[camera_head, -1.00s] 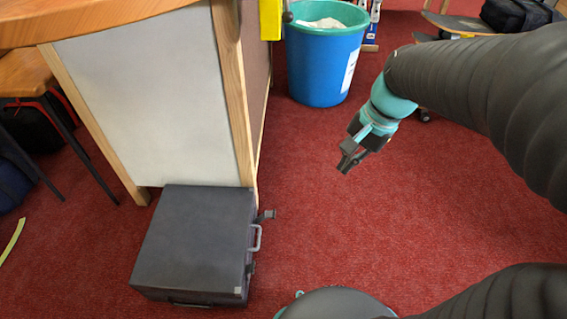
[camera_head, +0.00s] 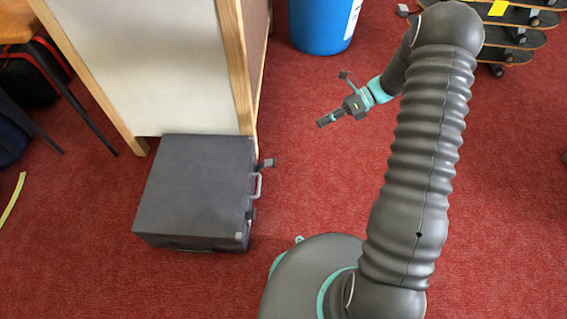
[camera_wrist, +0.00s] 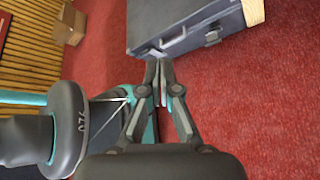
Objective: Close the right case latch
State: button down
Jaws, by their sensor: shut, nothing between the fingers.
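The dark grey case (camera_head: 192,185) lies flat on the red carpet, lid down; its front side also shows in the wrist view (camera_wrist: 168,17). The far latch (camera_head: 266,163), the right one seen facing the handle, sticks out from the front; it shows in the wrist view (camera_wrist: 212,37). The handle (camera_head: 257,187) is between it and the near latch (camera_head: 250,215), which lies closer to the case. My gripper (camera_head: 323,121) is shut and empty, raised to the right of the case, fingers pointing left. In the wrist view its fingertips (camera_wrist: 159,64) appear below the case front, apart from the latch.
A wood-framed panel (camera_head: 150,70) stands right behind the case, its post (camera_head: 238,75) close to the far latch. A blue bin (camera_head: 320,25) and skateboards (camera_head: 510,35) are farther back. Open carpet (camera_head: 310,190) lies between the case and my arm.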

notch_tip(320, 180, down, 25)
jog(key=d+m+t+y+b, duration=0.1)
jog(key=m+t+y, duration=0.4)
jog(key=m, duration=0.8)
jog(key=a+y+p, duration=0.1)
jog(key=a, duration=1.2)
jog(key=shift+w+a+r+g, duration=0.2)
jog(key=shift+a+r+g, duration=0.05)
jog(key=shift+a+g, duration=0.15)
jog(key=shift+d+r+p, duration=0.1)
jog(key=shift+r+p, duration=0.05)
jog(key=shift+p, duration=0.15)
